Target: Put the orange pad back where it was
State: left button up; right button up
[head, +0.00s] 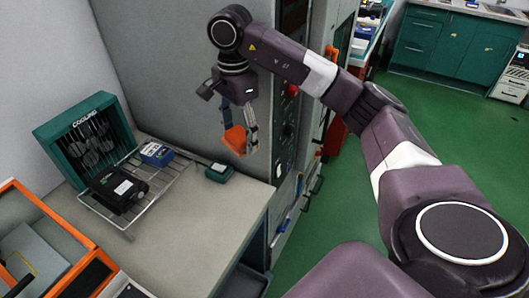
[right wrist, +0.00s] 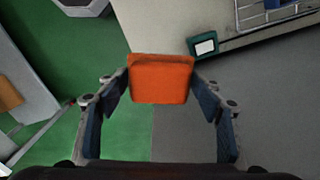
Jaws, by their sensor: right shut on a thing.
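The orange pad (head: 236,138) is held up in the air between the fingers of my right gripper (head: 242,128), above the right part of the grey counter and in front of the grey cabinet wall. In the right wrist view the orange pad (right wrist: 161,80) sits between the two fingertips of the right gripper (right wrist: 160,86), which touch its left and right sides. Nothing shows under the pad's lower edge in the head view but open air and the wall behind. My left gripper is not in view.
A green box (head: 219,172) lies on the counter (head: 200,222) near its back edge. A wire rack (head: 165,184) holds a black device (head: 118,190) and a blue box (head: 157,154), beside a green cooling unit (head: 84,142). An orange-framed case (head: 45,228) stands front left. Green floor is open at right.

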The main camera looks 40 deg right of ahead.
jog(key=shift+s+d+f, duration=0.1)
jog(key=shift+s+f, duration=0.05)
notch_tip(320, 180, down, 5)
jog(key=b, duration=0.1)
jog(key=p, duration=0.1)
send_over(246, 193)
notch_tip(246, 193, down, 9)
jog(key=shift+f, duration=0.65)
notch_tip(246, 193, down, 4)
jog(key=shift+f+p, duration=0.1)
jog(key=shift+p, duration=0.5)
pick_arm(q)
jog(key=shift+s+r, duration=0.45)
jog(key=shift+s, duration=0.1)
